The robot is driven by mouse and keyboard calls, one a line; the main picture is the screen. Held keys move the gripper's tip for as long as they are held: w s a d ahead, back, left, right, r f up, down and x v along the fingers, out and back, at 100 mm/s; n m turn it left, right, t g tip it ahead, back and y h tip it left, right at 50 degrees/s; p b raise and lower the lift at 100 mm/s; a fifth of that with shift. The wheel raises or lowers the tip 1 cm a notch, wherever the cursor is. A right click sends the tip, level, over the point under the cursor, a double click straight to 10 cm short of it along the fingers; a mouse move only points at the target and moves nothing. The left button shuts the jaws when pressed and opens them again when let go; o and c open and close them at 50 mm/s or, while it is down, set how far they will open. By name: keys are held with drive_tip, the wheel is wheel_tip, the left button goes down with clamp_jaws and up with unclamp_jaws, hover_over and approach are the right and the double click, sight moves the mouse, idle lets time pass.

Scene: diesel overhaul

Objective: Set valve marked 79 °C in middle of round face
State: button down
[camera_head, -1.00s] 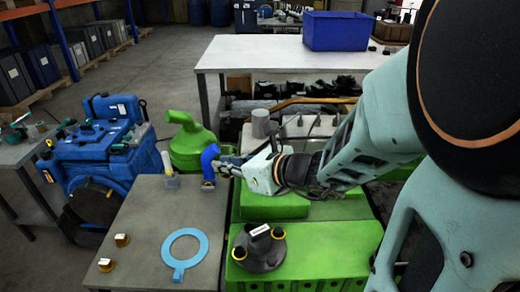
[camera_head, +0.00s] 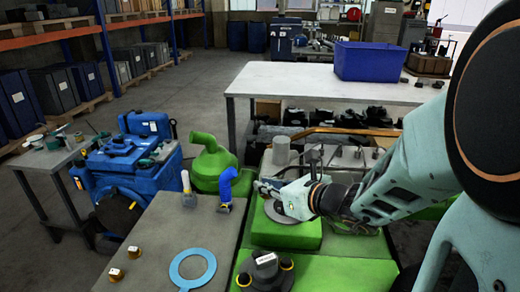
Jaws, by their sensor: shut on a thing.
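My gripper (camera_head: 266,189) is shut on a small part at its fingertips. The part is mostly hidden by the fingers, and I cannot read any 79 °C mark; it may be the valve. The gripper is above the left edge of a grey round face (camera_head: 282,213) on the green block (camera_head: 285,236). The arm partly covers this face from the right. Two small brass pieces with white labels (camera_head: 115,275) (camera_head: 133,252) stand on the grey bench at the left; their labels are too small to read.
A blue bent pipe (camera_head: 227,187) and a white-topped piece (camera_head: 187,188) stand just left of my gripper. A blue ring gasket (camera_head: 192,267) lies on the grey bench (camera_head: 160,235). A dark labelled flange (camera_head: 266,272) is in front. A grey cylinder (camera_head: 281,151) rises behind.

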drive_tip(key=w+d+f, duration=0.3)
drive_tip(key=f, duration=0.1)
drive_tip(key=w+d+f+b, duration=0.1)
drive_tip(key=w+d+f, duration=0.2)
drive_tip(key=w, duration=0.1)
drive_tip(key=shift+w+d+f, duration=0.2)
drive_tip(key=shift+d+f, duration=0.15)
drive_tip(key=shift+f, duration=0.05)
drive_tip(key=shift+w+d+f+b, duration=0.1)
drive_tip(key=shift+f+b, duration=0.2)
drive_tip(key=shift+f, duration=0.6)
drive_tip(key=shift+w+d+f+b, duration=0.1)
drive_tip(key=shift+f+b, duration=0.15)
drive_tip(key=shift+f, duration=0.65)
drive_tip(key=shift+f, duration=0.15)
drive_tip(key=c, duration=2.4)
unclamp_jaws()
drive_tip(key=shift+f, duration=0.1)
drive_tip(key=o, duration=0.4)
drive_tip(key=shift+o, duration=0.2)
